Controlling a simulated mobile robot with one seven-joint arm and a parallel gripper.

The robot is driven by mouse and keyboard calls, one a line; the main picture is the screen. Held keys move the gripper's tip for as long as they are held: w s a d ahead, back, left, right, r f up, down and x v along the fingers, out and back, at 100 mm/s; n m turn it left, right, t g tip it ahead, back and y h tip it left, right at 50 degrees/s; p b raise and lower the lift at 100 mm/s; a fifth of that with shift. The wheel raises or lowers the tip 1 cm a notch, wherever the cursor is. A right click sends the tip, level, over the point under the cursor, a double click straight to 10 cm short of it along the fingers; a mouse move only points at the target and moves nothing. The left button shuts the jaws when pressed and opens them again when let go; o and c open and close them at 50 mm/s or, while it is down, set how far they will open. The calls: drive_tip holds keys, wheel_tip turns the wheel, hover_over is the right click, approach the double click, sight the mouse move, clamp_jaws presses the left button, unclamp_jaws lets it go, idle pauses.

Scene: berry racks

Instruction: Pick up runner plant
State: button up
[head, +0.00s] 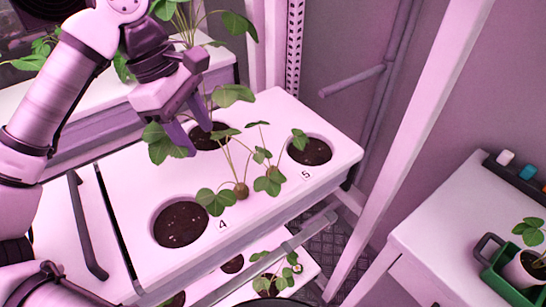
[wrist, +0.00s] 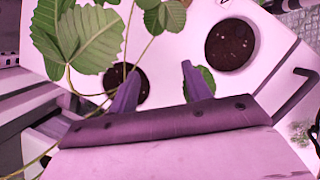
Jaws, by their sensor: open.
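A small plant with a round brown base (head: 241,191), which looks like the runner plant, sits on the white planter top (head: 278,112) between holes 4 and 5. Its thin stems carry several green leaves (head: 215,201). My gripper (head: 190,125) is open and empty, pointing down above the planter near the back hole, up and left of the brown base. Leaves of a larger plant (head: 233,95) hang around the fingers. In the wrist view my gripper (wrist: 158,85) shows both fingers apart, with large leaves (wrist: 92,38) at left. I cannot make out the brown base there.
Hole 4 (head: 181,224) holds bare soil; hole 5 (head: 309,151) has a small leaf at its rim. A lower rack level (head: 305,266) holds more plants. A white post (head: 410,140) stands at right, before a table (head: 460,215) with a green tray (head: 502,277).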

drive_tip(key=p, duration=0.3)
hover_over(273, 169)
drive_tip(key=a, duration=0.3)
drive_tip(key=shift+w+r, duration=0.2)
drive_tip(key=shift+w, duration=0.15)
drive_tip(key=shift+s+d+f, duration=0.1)
drive_tip(key=shift+s+d, duration=0.05)
drive_tip(key=shift+d, duration=0.45)
drive_tip(key=shift+p+x, duration=0.75)
drive_tip(key=shift+x, duration=1.8)
drive_tip(key=c, duration=0.9)
